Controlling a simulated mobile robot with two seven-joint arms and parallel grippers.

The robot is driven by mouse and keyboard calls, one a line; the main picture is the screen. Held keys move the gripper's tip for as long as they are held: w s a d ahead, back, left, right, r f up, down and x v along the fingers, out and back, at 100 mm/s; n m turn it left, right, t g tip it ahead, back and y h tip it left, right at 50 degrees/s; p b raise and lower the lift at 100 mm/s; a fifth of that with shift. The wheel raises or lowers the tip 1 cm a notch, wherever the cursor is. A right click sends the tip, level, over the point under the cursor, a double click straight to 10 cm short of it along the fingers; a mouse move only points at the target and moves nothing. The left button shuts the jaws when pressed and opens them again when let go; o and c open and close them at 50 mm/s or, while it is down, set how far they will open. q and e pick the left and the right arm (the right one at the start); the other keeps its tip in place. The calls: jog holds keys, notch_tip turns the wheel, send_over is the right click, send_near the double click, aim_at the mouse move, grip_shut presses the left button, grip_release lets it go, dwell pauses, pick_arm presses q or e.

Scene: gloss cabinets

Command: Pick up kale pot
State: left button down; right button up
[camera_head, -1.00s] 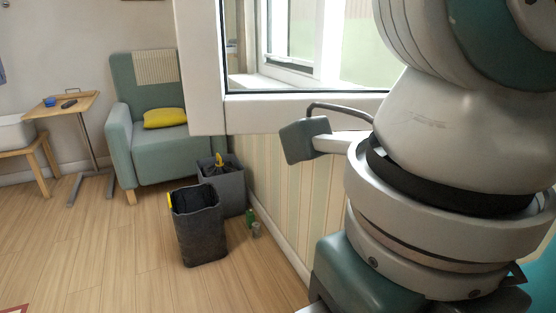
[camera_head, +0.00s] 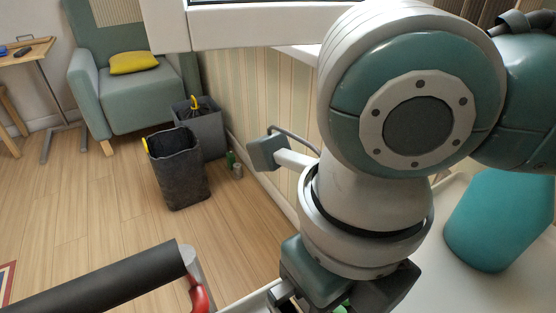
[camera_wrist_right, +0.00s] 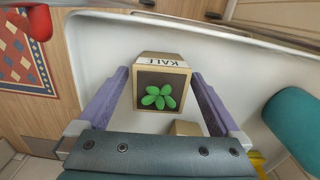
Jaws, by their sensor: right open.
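The kale pot (camera_wrist_right: 147,58) is a tan square pot labelled "KALE" with dark soil and green leaves, seen from above in the right wrist view. It stands in a white tray-like surface (camera_wrist_right: 100,50). My right gripper (camera_wrist_right: 161,76) is open, with one purple-grey finger on each side of the pot. A small gap seems to show at the sides; contact cannot be told. In the head view the gripper is at the bottom, mostly hidden by my right arm, with a bit of green beneath it. My left gripper is not in view.
A teal rounded object (camera_head: 500,218) stands on the white surface at the right. A black handle bar (camera_head: 105,283) with a red part crosses the lower left. Two dark bins (camera_head: 178,172) and a green armchair (camera_head: 130,92) stand beyond on the wooden floor. A smaller tan block (camera_wrist_right: 186,128) lies near the pot.

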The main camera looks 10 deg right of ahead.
jog(key=c, duration=1.5)
jog(key=shift+o, duration=0.2)
jog(key=shift+r, duration=0.15)
